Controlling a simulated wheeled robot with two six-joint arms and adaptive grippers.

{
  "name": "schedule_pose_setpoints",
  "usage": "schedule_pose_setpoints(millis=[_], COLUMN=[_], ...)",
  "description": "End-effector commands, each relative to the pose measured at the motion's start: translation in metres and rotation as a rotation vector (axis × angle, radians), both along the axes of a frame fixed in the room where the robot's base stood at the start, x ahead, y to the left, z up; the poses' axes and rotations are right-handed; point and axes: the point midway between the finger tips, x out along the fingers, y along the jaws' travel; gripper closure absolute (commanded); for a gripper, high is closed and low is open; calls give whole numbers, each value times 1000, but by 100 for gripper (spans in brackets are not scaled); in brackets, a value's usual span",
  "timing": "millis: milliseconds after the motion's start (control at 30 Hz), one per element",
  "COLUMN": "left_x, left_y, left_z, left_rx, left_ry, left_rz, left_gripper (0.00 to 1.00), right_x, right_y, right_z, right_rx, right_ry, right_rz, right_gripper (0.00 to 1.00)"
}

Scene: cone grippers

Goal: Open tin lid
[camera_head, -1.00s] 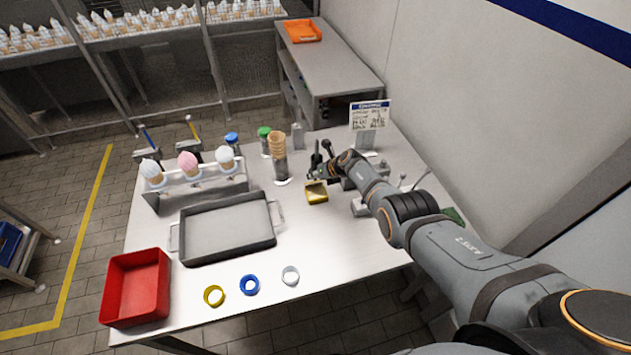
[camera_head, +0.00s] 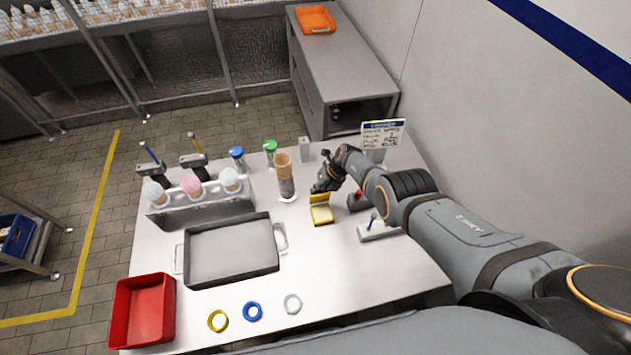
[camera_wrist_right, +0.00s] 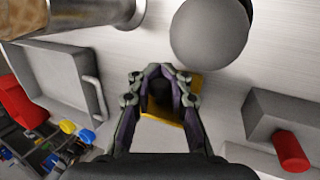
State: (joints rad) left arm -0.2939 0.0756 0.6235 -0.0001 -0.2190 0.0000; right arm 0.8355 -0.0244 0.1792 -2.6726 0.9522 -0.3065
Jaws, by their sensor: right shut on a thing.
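The small yellow tin (camera_head: 322,216) stands on the table right of the tray, with a pale inside showing. Its yellow lid (camera_head: 320,198) stands raised at the tin's far edge. My right gripper (camera_head: 322,188) is at the top of the lid and shut on it. In the right wrist view, the gripper's fingertips (camera_wrist_right: 160,72) come together over the tin (camera_wrist_right: 191,118), whose yellow edges show beside and between the fingers. The exact grip is hidden by the fingers. My left gripper is not in view.
A cone stack (camera_head: 284,168) stands close left of the gripper. A grey block with a red knob (camera_head: 358,196) and a lever box (camera_head: 377,230) stand to the right. A grey tray (camera_head: 232,252), a red bin (camera_head: 143,309) and several rings lie left and in front.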

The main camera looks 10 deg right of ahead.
Motion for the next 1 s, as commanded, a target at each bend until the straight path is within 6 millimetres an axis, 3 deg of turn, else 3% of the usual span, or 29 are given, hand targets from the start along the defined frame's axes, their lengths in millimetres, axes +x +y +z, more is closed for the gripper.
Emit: schedule_pose_setpoints(millis=[33, 467, 500, 667, 1000], left_x=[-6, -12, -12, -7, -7], left_y=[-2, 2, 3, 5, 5], left_z=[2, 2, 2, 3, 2], left_rx=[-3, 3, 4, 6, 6], left_ry=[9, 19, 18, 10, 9], left_rz=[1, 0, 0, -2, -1], left_gripper=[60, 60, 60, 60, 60], right_x=[10, 8, 8, 5, 2], right_y=[-4, -4, -4, -2, 0], right_z=[10, 9, 9, 7, 4], right_rx=[-3, -4, -4, -2, 0], right_ry=[-23, -15, -15, -8, -1], right_rz=[-8, -8, -8, -5, -3], right_gripper=[100, 100, 80, 59, 59])
